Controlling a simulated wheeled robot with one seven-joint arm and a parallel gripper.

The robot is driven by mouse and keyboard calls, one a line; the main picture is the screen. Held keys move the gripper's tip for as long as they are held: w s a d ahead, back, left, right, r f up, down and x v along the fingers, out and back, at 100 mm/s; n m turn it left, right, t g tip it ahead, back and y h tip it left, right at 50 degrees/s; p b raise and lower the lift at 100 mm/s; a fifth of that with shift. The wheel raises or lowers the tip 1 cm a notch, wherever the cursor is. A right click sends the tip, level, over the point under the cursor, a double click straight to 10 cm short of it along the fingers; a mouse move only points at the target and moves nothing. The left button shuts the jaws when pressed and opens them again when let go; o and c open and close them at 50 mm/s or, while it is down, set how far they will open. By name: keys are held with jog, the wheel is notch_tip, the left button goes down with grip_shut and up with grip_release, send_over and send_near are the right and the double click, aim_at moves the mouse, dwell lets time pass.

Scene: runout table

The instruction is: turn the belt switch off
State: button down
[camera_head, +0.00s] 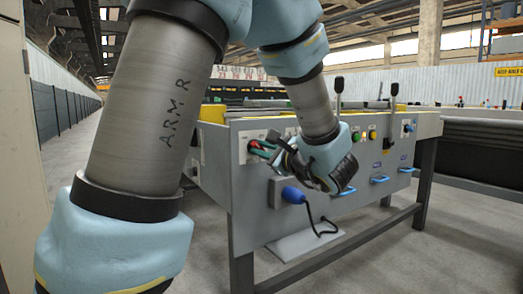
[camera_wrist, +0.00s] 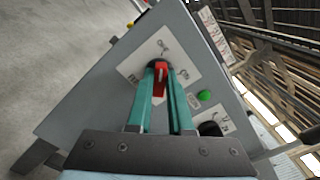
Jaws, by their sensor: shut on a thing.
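The belt switch is a red handle (camera_wrist: 160,76) on a round black base, set on a white label plate (camera_wrist: 185,66) on the grey panel. In the wrist view my gripper (camera_wrist: 161,84) has its two green fingers on either side of the red handle, shut on it. In the head view my gripper (camera_head: 262,149) reaches the left end of the panel front, and a bit of the red handle (camera_head: 254,144) shows by the fingertips. The label's writing is too small to read surely, so I cannot tell the switch's setting.
The grey table front (camera_head: 243,210) carries a blue plug (camera_head: 292,195) with a black cable below my gripper. A green button (camera_wrist: 205,95) and a black knob (camera_wrist: 211,129) sit near the switch. Black-topped levers (camera_head: 338,86) and blue handles (camera_head: 380,180) are to the right.

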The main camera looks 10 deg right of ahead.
jog(key=c, duration=0.8)
grip_release()
jog(key=shift+p+v, duration=1.45)
jog(key=shift+v, duration=4)
